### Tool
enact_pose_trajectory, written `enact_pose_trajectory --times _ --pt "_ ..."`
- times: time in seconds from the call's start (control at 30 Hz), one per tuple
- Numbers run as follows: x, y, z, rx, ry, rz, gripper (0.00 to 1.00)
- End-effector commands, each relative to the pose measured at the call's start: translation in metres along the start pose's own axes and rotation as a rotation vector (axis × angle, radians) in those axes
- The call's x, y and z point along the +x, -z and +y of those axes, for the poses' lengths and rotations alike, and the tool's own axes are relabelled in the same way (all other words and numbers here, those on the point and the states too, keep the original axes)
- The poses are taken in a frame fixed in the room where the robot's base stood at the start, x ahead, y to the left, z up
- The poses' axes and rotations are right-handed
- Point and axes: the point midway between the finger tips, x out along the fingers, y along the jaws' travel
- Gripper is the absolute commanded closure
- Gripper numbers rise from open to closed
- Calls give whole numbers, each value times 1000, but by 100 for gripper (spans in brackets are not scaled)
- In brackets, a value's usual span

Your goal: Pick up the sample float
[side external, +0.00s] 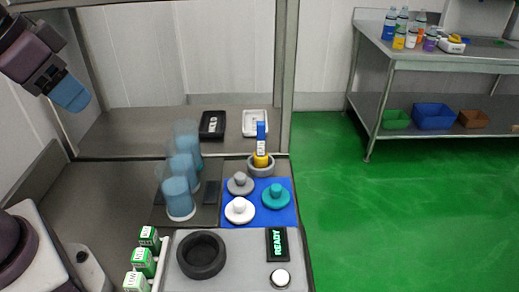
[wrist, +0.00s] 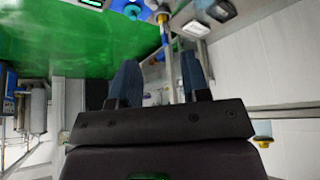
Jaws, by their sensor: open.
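A blue-and-yellow upright piece (side external: 261,145), which looks like the sample float, stands in a round grey holder (side external: 262,168) at the back of the bench. Its blue upper part rises above a yellow body, and its lower end is hidden in the holder. My gripper (side external: 74,98) is high at the upper left in the side view, well apart from the float. In the wrist view my gripper's two blue fingers (wrist: 160,78) are spread, with nothing between them.
A blue mat (side external: 260,220) holds grey, white and teal knobbed discs in front of the holder. Several blue cups (side external: 179,198) stand left of it. Green-and-white cartons (side external: 144,261), a dark ring (side external: 201,255) and a READY display (side external: 277,244) are nearer. Black (side external: 212,125) and white (side external: 256,122) trays lie behind.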

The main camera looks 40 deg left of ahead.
Motion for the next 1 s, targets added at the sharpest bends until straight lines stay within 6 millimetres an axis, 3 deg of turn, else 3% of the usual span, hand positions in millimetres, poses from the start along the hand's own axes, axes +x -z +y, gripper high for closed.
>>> enact_pose_trajectory --times 0.17,0.2,0.23,0.5,0.67,0.77,1.0 --pt "0 0 0 0 0 0 57" --pt "0 0 0 0 0 0 48" --pt "0 0 0 0 0 0 47" --pt "1 0 2 7 -4 -4 47" --pt "20 -1 8 32 -21 -104 47" --pt "37 14 12 53 -30 -179 47" --pt "90 75 22 13 6 -304 47"
